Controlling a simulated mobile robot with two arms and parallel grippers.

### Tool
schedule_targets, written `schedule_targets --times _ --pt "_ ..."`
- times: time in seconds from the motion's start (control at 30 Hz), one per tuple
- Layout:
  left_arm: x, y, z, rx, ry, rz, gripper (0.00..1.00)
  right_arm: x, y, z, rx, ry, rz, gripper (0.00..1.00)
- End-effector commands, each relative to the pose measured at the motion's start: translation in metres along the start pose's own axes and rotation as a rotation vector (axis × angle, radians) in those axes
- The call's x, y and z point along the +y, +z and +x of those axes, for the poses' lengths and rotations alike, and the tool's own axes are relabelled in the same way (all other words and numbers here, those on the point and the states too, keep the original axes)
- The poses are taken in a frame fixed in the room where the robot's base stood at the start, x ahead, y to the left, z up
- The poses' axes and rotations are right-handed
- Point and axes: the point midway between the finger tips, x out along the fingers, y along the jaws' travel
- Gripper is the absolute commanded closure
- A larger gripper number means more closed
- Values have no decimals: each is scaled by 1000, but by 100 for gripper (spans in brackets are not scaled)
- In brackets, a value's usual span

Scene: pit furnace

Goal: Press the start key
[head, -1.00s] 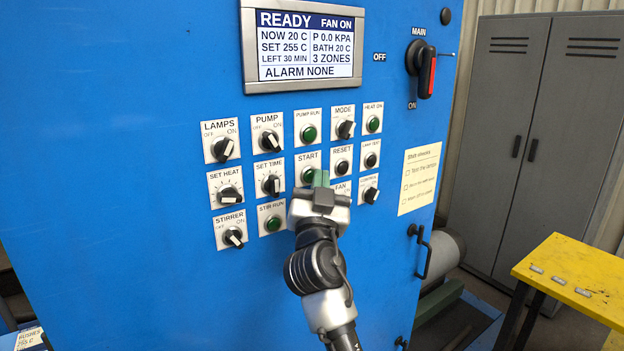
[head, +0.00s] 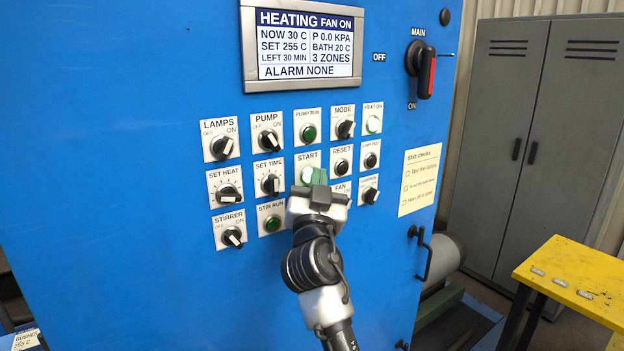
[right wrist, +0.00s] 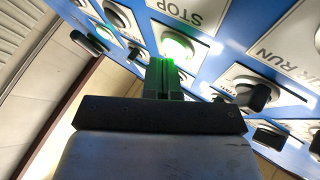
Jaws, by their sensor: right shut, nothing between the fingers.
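The start key (head: 306,174) is a round button under the START label, glowing pale green. My right gripper (head: 318,180) is shut and empty, with its green-tinted fingertips at the key's lower right, hiding part of it. In the right wrist view the lit start key (right wrist: 178,46) shows just beyond the shut fingertips (right wrist: 166,66); I cannot tell whether they touch it. The display (head: 305,45) reads HEATING, FAN ON, NOW 30 C, SET 255 C, ALARM NONE. The HEAT ON lamp (head: 373,124) is lit. My left gripper is not in view.
Other knobs and keys surround the start key, with the RESET key (head: 341,166) close on the right. The STOP label (right wrist: 195,12) shows upside down in the right wrist view. A yellow table (head: 570,265) stands at right.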

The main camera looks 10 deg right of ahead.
Motion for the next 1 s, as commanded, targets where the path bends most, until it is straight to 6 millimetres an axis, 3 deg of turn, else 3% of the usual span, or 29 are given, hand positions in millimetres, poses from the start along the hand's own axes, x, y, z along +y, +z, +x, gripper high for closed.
schedule_targets --times 1.0 --pt "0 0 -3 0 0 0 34 9 -9 -13 0 0 1 100"
